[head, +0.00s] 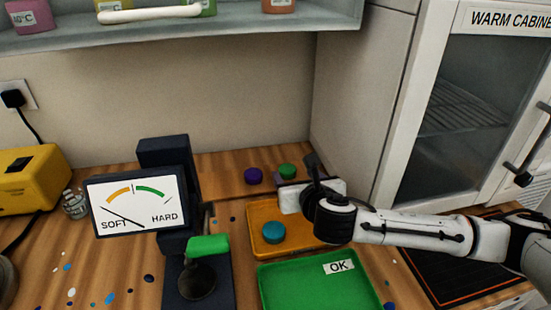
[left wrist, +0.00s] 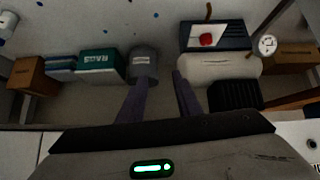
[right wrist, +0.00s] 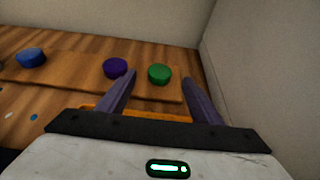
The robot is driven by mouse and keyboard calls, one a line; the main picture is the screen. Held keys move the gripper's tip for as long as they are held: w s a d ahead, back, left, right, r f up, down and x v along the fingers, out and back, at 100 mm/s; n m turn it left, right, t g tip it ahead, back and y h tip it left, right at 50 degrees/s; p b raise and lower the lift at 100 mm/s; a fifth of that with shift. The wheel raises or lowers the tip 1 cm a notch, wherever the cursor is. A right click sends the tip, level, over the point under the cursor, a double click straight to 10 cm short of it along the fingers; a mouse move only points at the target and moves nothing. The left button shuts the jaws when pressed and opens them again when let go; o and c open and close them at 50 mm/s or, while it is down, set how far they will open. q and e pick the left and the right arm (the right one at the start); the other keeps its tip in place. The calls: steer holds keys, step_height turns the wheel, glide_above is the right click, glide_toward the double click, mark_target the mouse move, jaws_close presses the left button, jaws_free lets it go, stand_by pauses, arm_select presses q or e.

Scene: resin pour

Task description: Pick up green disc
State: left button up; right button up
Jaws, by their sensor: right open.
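The green disc (head: 287,171) lies on a raised wooden strip at the back of the bench, just right of a purple disc (head: 252,175). In the right wrist view the green disc (right wrist: 159,74) shows ahead, between the lines of my two fingers, with the purple disc (right wrist: 115,67) beside the left finger. My right gripper (right wrist: 160,100) is open and empty, short of the green disc. In the head view my right gripper (head: 308,170) is partly hidden by its own wrist. My left gripper (left wrist: 160,85) is open, pointing at items under the bench.
A teal disc (head: 273,232) lies in the orange tray (head: 264,250); a green tray (head: 320,285) marked OK is in front. A hardness gauge (head: 137,203) stands left. The side wall of the warm cabinet (head: 365,95) is close on the right. A shelf (head: 190,36) hangs above.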

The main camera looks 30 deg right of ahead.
mark_target(288, 169)
steer(key=shift+w+d+f, duration=0.25)
steer(key=shift+w+f, duration=0.05)
steer(key=shift+w, duration=0.3)
steer(key=x, duration=0.5)
steer(key=shift+s+f, duration=0.1)
steer(key=shift+f, duration=0.1)
steer(key=c, duration=1.1)
